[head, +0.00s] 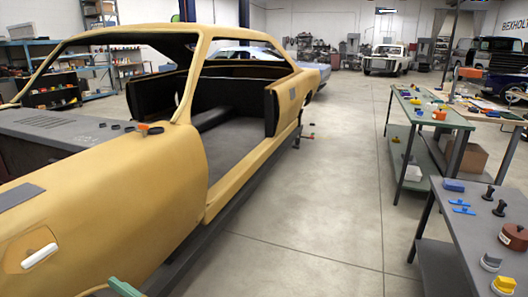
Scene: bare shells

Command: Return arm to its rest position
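Neither of my grippers shows in the head view, and I see no clear part of either arm. A bare tan car shell (120,215) fills the left side, with its door opening facing the aisle. A green piece (125,288) pokes in at the bottom edge, and I cannot tell what it belongs to.
A grey table (470,225) stands at the right front with blue, black, brown and yellow items. Behind it are a green-topped table (425,108) and a wooden-topped table (478,112). The concrete floor (335,190) between shell and tables is clear. Vehicles stand farther back.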

